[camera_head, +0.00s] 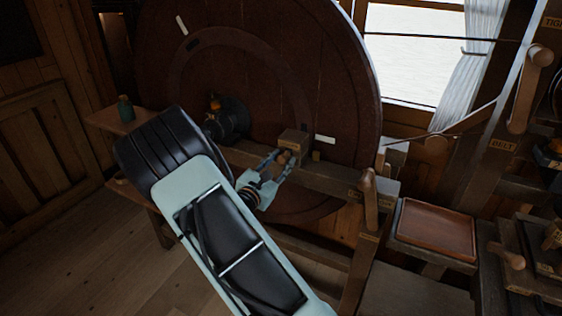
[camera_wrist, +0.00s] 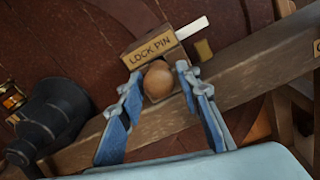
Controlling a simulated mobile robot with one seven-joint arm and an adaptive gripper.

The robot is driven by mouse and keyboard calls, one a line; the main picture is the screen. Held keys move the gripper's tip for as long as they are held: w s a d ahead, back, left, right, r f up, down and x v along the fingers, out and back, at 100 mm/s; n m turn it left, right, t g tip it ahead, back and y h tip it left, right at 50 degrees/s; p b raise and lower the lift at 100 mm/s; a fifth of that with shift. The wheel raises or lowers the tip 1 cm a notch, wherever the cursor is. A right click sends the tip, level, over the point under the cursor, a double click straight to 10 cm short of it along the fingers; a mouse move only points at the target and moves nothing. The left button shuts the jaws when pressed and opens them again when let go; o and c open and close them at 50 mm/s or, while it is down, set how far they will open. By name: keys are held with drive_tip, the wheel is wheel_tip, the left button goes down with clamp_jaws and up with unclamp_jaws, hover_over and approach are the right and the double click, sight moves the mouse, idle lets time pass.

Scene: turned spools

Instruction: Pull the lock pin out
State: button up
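The lock pin's round wooden knob (camera_wrist: 157,81) sticks out from a wooden block labelled "LOCK PIN" (camera_wrist: 151,46). The knob (camera_head: 282,158) and block (camera_head: 294,139) also show in the head view, on the beam in front of the big wheel. The pin's shaft is hidden behind the knob. My gripper (camera_wrist: 158,80) has its blue-padded fingers spread, one tip on each side of the knob. Narrow gaps seem to remain between tips and knob. In the head view, my gripper (camera_head: 280,161) reaches up to the block from the lower left.
The large dark wheel (camera_head: 330,90) stands close behind the block. The wooden beam (camera_wrist: 235,75) runs under it. A black hub (camera_head: 228,118) is to the left. An upright handle (camera_head: 369,195) and a brown tray (camera_head: 437,228) are to the right.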

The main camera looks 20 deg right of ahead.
clamp_jaws()
drive_tip(key=shift+v, duration=1.7)
drive_tip(key=shift+o, duration=2)
unclamp_jaws()
drive_tip(key=shift+s, duration=0.1)
approach(279, 163)
drive_tip(key=v, duration=0.4)
drive_tip(key=shift+s+a, duration=0.1)
drive_tip(key=shift+s, duration=0.1)
